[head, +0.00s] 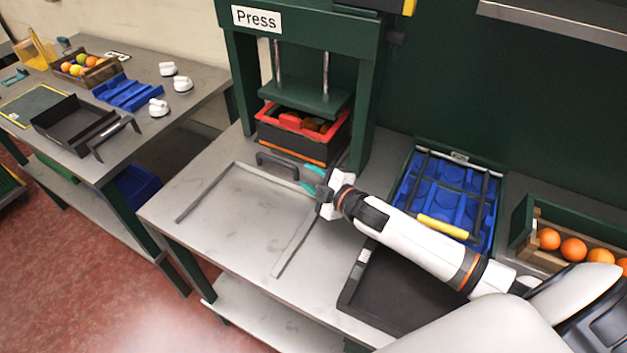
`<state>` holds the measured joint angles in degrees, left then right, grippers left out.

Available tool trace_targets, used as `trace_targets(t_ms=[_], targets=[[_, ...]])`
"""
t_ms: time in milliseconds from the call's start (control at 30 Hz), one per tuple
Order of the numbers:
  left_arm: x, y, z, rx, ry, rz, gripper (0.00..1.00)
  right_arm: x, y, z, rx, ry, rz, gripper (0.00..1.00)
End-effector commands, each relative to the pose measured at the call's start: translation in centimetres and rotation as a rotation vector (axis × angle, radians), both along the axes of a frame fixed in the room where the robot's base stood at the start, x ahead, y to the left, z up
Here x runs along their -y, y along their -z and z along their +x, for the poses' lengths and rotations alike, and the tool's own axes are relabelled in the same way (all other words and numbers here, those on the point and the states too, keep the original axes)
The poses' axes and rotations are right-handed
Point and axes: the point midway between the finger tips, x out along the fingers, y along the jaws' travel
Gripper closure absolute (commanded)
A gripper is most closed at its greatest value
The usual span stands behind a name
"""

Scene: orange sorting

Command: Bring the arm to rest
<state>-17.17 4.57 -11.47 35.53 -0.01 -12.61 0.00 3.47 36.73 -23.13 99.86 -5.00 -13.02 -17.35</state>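My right arm comes in from the lower right and reaches left over the grey table (215,228). My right gripper (308,179) has teal fingertips. They are apart from each other, with nothing seen between them. The gripper is just right of the dark handle (277,160) in front of the press (300,95). I cannot tell whether a fingertip touches the handle. My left gripper is not in view.
A red-rimmed black box (290,140) sits under the press plate. A blue compartment tray (410,185), a black tray (385,295) and a crate of oranges (530,240) are to the right. A side table at left holds a black tray (62,122) and a fruit crate (105,72).

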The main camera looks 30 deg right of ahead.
Motion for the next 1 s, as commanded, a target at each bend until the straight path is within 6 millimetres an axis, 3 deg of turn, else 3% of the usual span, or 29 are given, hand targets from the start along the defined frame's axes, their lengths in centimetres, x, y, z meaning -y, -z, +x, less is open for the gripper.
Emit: trace_targets(t_ms=[633, 1000], targets=[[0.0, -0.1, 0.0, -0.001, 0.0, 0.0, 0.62, 0.1, -0.4, -0.6, 0.0, -0.001, 0.0, 0.64], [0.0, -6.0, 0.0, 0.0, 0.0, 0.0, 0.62, 0.1, -6.2, -0.6, 0.0, -0.001, 0.0, 0.64]])
